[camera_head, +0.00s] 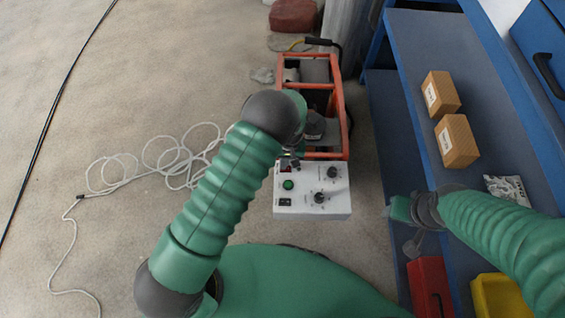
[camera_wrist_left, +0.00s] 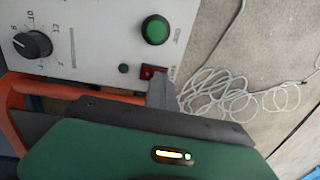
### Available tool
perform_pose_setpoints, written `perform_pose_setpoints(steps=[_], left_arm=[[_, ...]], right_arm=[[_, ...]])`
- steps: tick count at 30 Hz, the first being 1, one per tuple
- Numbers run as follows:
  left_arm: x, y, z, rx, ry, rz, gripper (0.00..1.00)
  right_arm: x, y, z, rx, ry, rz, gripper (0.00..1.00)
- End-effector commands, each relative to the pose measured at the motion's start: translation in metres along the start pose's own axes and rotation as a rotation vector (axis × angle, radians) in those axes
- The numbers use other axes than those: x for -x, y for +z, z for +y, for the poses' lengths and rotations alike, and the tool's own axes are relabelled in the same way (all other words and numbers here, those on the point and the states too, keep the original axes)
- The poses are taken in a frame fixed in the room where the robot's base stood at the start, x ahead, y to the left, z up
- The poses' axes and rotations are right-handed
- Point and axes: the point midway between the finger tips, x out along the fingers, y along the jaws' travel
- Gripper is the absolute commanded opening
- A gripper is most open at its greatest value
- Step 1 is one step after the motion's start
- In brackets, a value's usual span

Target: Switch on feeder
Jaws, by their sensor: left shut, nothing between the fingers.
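The feeder's white control box (camera_head: 335,200) sits at the front end of an orange-framed unit (camera_head: 340,115). Its face has a green round button (camera_head: 288,185), black dials (camera_head: 320,198) and a small red switch (camera_head: 285,168) at its upper left corner. In the left wrist view the red switch (camera_wrist_left: 150,72) lies beside the green button (camera_wrist_left: 156,29) and a dial (camera_wrist_left: 33,44). My left gripper (camera_wrist_left: 162,90) is shut and empty, its grey tip right at the switch's edge; contact is unclear. My right gripper (camera_head: 400,209) is by the blue bench; its fingers are not clear.
A coiled white cable (camera_head: 160,165) lies on the floor to the left. A blue bench (camera_head: 415,60) at the right bears two cardboard boxes (camera_head: 456,140) and a plastic bag (camera_head: 508,188). Red (camera_head: 428,285) and yellow (camera_head: 500,298) bins stand at the lower right.

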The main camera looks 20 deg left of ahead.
Motion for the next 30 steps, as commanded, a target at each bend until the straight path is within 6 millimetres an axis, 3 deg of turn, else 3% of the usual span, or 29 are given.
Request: perform_pose_setpoints(steps=[1,7,10,16,24,30], left_arm=[[-0.006,0.007,0.011,-0.006,0.014,-0.009,0.0],[-0.005,0.007,0.013,-0.006,0.015,-0.006,0.0],[0.005,0.005,0.011,-0.006,0.015,-0.003,0.0],[0.053,-0.003,-0.008,0.002,0.008,0.006,0.0],[0.112,-0.005,-0.013,0.002,0.009,0.008,0.0],[0.139,-0.004,-0.014,0.003,0.006,0.008,0.0]], right_arm=[[-0.002,0.001,0.0,0.0,0.0,0.0,0.51],[-0.001,0.0,0.0,0.0,0.0,0.0,0.51],[0.008,-0.002,0.0,0.0,0.0,0.0,0.51],[0.05,-0.012,0.0,0.0,0.0,0.0,0.51],[0.065,-0.015,0.0,0.0,0.0,0.0,0.51],[0.071,-0.017,0.0,0.0,0.0,0.0,0.51]])
